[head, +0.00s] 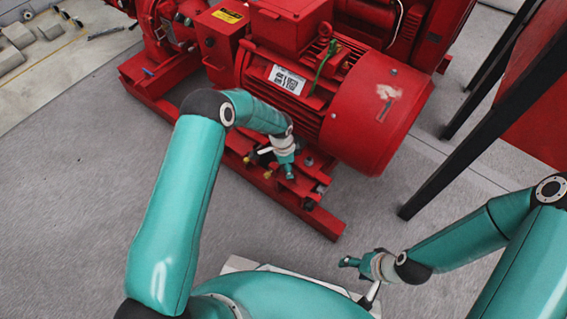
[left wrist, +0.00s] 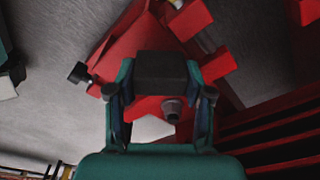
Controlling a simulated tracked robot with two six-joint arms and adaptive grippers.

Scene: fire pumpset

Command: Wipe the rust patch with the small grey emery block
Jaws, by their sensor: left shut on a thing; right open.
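My left gripper (head: 287,172) is over the red base frame, below the motor. In the left wrist view the left gripper (left wrist: 161,78) is shut on a small dark grey block (left wrist: 161,68), one finger on each side. The block is hard to make out in the head view. The red motor (head: 345,105) has a pale, scuffed patch (head: 388,92) on its rounded end cover, with a darker brownish streak below it; I cannot tell which is the rust. The block is apart from these marks. My right gripper (head: 350,262) is open and empty above the floor.
The red base frame (head: 315,215) carries the pumpset and has small fittings near the left gripper. A table with black legs (head: 440,185) stands at the right. A pale surface with grey parts (head: 45,50) is at the upper left.

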